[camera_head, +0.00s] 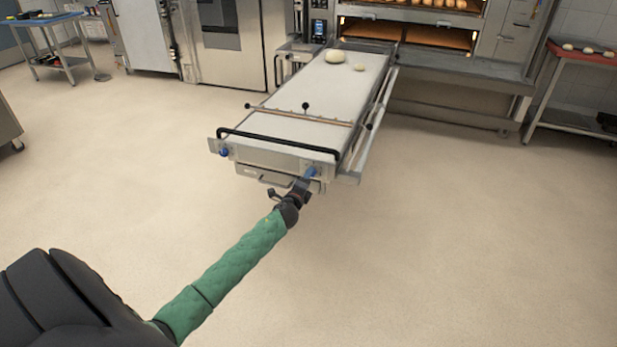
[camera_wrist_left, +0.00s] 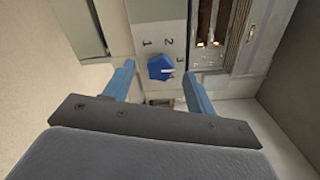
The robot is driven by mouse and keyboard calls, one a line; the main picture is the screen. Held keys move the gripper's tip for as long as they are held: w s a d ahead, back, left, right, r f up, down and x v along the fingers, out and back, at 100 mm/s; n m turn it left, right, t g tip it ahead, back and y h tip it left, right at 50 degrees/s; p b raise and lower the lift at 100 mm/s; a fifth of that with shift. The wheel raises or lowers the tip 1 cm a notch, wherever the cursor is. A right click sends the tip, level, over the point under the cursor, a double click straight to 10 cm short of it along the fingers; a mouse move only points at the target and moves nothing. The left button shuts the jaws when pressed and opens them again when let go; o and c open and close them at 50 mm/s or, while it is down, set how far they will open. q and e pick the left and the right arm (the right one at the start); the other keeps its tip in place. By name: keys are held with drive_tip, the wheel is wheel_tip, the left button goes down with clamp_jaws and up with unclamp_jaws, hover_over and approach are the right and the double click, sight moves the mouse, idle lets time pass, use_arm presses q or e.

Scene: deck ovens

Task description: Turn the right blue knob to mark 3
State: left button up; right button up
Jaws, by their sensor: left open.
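The right blue knob (camera_head: 311,172) is on the front panel of the long loader table, at its right end. In the left wrist view the blue knob (camera_wrist_left: 160,67) sits on a pale panel with marks 1, 2 and 3 around it. Mark 3 (camera_wrist_left: 180,59) is at its right. I cannot tell exactly which mark the knob points to. My left gripper (camera_head: 302,184) is in front of this knob. Its two blue fingers are open, one on each side of the knob, with gaps showing. My right gripper is not in view.
A left blue knob (camera_head: 224,152) is at the other end of the panel. A black handle bar (camera_head: 280,139) runs above the panel. Dough pieces (camera_head: 336,56) lie on the loader's far end, before the deck oven (camera_head: 450,65). The floor around is clear.

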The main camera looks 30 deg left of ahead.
use_arm(q)
drive_tip(key=shift+v, duration=2.4)
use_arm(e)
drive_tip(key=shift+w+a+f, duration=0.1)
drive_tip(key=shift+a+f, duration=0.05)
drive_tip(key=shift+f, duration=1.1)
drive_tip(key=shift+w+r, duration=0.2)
